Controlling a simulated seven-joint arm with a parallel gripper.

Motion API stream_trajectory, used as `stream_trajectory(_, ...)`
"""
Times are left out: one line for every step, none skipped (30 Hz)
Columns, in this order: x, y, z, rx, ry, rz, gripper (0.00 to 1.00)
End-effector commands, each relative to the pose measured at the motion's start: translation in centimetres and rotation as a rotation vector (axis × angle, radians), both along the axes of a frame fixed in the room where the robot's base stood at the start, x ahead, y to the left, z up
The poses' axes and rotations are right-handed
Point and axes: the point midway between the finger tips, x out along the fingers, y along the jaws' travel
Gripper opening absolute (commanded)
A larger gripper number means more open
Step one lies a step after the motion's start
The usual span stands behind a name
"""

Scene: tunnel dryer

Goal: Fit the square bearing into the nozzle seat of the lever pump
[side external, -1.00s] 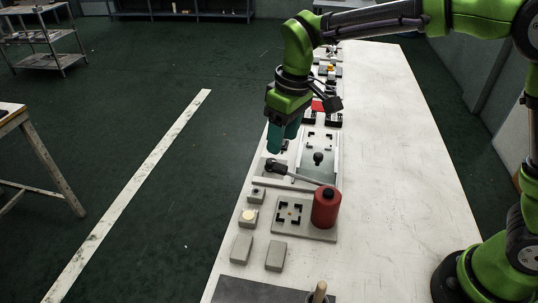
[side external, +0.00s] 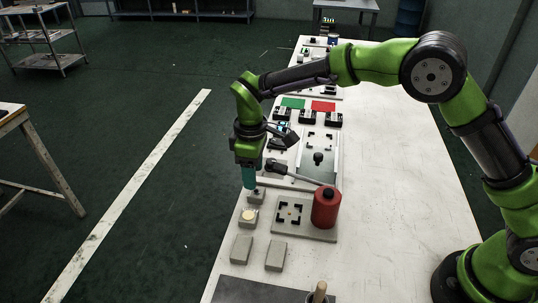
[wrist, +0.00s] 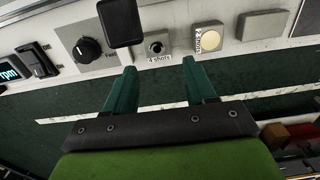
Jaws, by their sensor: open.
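The lever pump has a red cylinder (side external: 325,208) on a grey base plate (side external: 318,236), with a long lever reaching left to a black grip (side external: 277,167). The square seat (side external: 290,212) on the plate is marked by black corner pieces and looks empty. A small grey square block with a round dark centre (side external: 258,196), possibly the square bearing, sits at the table's left edge; in the wrist view the block (wrist: 157,47) bears a "4 shots" label. My gripper (side external: 248,186) is open and empty, with its teal fingers (wrist: 159,68) just short of that block's outer side.
A block with a cream disc (side external: 248,218), labelled "2 shots", and two plain grey blocks (side external: 241,249) (side external: 276,256) lie nearer along the edge. The table's right side is clear.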

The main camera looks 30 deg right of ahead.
Motion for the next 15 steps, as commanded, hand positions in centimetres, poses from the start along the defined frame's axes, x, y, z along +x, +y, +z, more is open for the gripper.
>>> stream_trajectory(0.0, 0.0, -0.6, -0.001, 0.002, 0.000, 0.55)
stream_trajectory(0.0, 0.0, -0.8, 0.000, 0.001, 0.000, 0.55)
stream_trajectory(0.0, 0.0, -1.0, 0.000, 0.000, 0.000, 0.55)
stream_trajectory(0.0, 0.0, -1.1, 0.000, 0.000, 0.000, 0.55)
stream_trajectory(0.0, 0.0, -1.3, -0.001, 0.001, 0.000, 0.55)
stream_trajectory(-0.1, -0.1, -1.6, -0.001, 0.001, 0.000, 0.55)
stream_trajectory(-0.1, -0.1, -1.9, -0.001, 0.001, 0.000, 0.55)
stream_trajectory(-0.1, -0.2, -2.3, -0.001, 0.001, 0.000, 0.55)
stream_trajectory(-0.1, -0.3, -2.9, -0.001, 0.003, -0.001, 0.55)
stream_trajectory(-0.1, -0.4, -3.4, -0.001, 0.003, -0.001, 0.55)
stream_trajectory(-0.2, -0.5, -3.9, -0.002, 0.004, -0.001, 0.55)
stream_trajectory(-0.2, -0.7, -4.5, -0.002, 0.002, -0.001, 0.55)
stream_trajectory(-0.2, -0.6, -4.9, -0.001, 0.003, -0.001, 0.55)
stream_trajectory(-0.1, -0.6, -5.3, -0.001, 0.002, -0.001, 0.55)
stream_trajectory(-0.1, -0.6, -5.7, -0.001, 0.001, -0.001, 0.55)
